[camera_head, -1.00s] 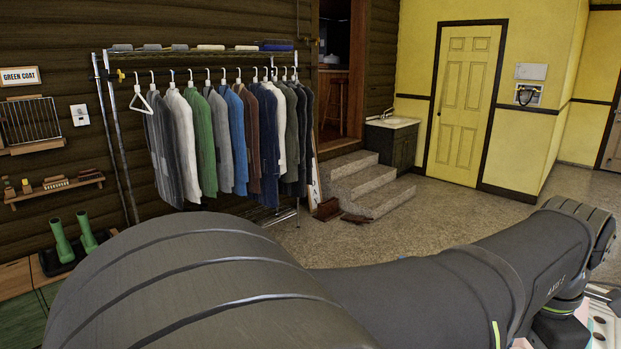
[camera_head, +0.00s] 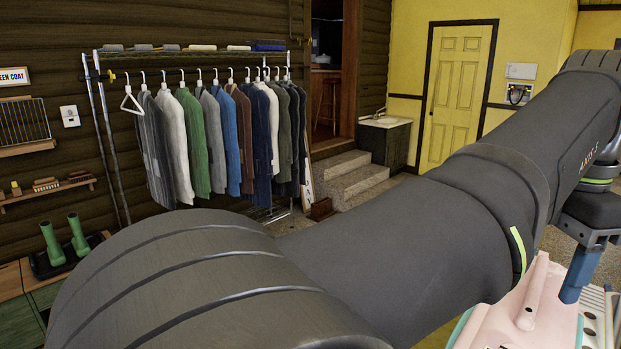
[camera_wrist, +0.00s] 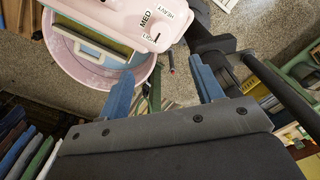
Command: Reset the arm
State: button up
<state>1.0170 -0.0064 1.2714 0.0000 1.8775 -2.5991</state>
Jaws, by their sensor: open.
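My dark arm crosses the lower part of the head view, with its far end raised at the right. My gripper (camera_wrist: 165,84) shows two blue fingers spread apart in the wrist view, with nothing between them. One blue finger also shows at the right edge of the head view (camera_head: 579,271); the rest of the gripper is hidden or out of frame there. A pale pink wringer washer (camera_wrist: 119,14) lies ahead of the fingers, with a panel marked MED. Its pink body also shows at the lower right of the head view (camera_head: 535,318), close to the blue finger.
A rack of clothes (camera_head: 190,66) stands along the dark wood wall. Green boots (camera_head: 78,234) stand at left. Stone steps (camera_head: 352,178), a sink (camera_head: 386,122) and a yellow door (camera_head: 457,90) are at the back. Clothes or fabrics (camera_wrist: 20,150) show at the wrist view's lower left.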

notch_tip(320, 180, down, 16)
jog(key=shift+f, duration=0.1)
jog(key=m, duration=0.3)
jog(key=shift+m, duration=0.4)
jog(key=m, duration=0.4)
jog(key=shift+m, duration=0.3)
jog(key=m, duration=0.3)
jog(key=shift+m, duration=2.4)
jog(key=shift+o, duration=0.4)
